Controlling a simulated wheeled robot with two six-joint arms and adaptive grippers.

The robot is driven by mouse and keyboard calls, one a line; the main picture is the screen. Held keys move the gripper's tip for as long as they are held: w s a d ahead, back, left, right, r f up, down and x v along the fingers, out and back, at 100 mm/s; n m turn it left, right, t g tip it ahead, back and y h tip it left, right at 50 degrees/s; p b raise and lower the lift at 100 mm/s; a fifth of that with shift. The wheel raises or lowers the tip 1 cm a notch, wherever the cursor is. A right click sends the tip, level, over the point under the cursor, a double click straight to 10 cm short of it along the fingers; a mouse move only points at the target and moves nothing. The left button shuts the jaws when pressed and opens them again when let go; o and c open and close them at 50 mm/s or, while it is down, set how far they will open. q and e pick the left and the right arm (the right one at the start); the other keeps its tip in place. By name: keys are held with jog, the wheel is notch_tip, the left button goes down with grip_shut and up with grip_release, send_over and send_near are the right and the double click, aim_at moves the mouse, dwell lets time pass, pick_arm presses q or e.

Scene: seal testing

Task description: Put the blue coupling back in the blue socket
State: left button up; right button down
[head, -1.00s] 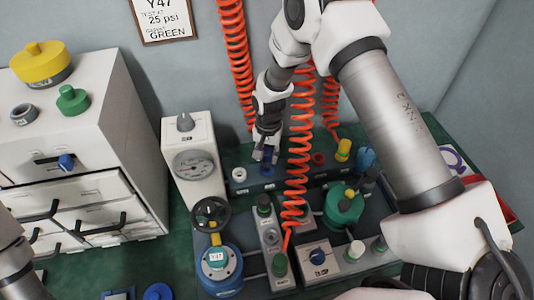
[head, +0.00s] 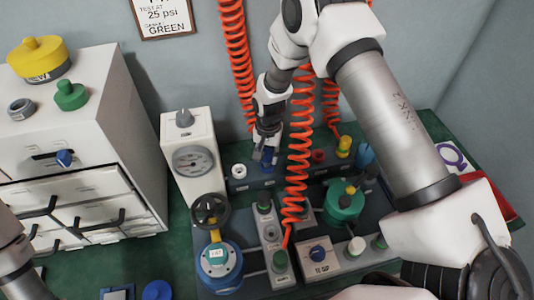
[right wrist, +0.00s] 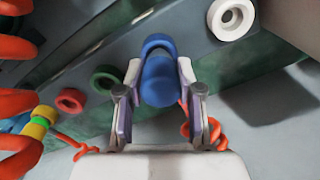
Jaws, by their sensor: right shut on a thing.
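My right gripper (head: 266,152) is over the socket rack (head: 242,184) at the back of the bench. In the right wrist view its fingers (right wrist: 158,95) are shut on the blue coupling (right wrist: 160,85), one on each side. A blue ring, which looks like the blue socket (right wrist: 157,42), shows right at the coupling's far end. Whether the coupling is seated in it or only lined up above it, I cannot tell. In the head view the coupling (head: 269,158) is partly covered by the fingers. Only part of my left arm shows at the left edge; its gripper is out of view.
A white socket (head: 238,171) is left of the blue one, a red socket (head: 318,156) and a yellow coupling (head: 343,147) right. Orange coiled hoses (head: 300,150) hang close beside my right gripper. A gauge box (head: 190,160) stands left of the rack.

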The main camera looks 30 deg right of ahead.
jog(key=shift+f, duration=0.4)
jog(key=c, duration=0.7)
grip_release()
notch_tip(320, 180, up, 12)
jog(key=shift+s+d, duration=0.1)
jog(key=shift+s, duration=0.05)
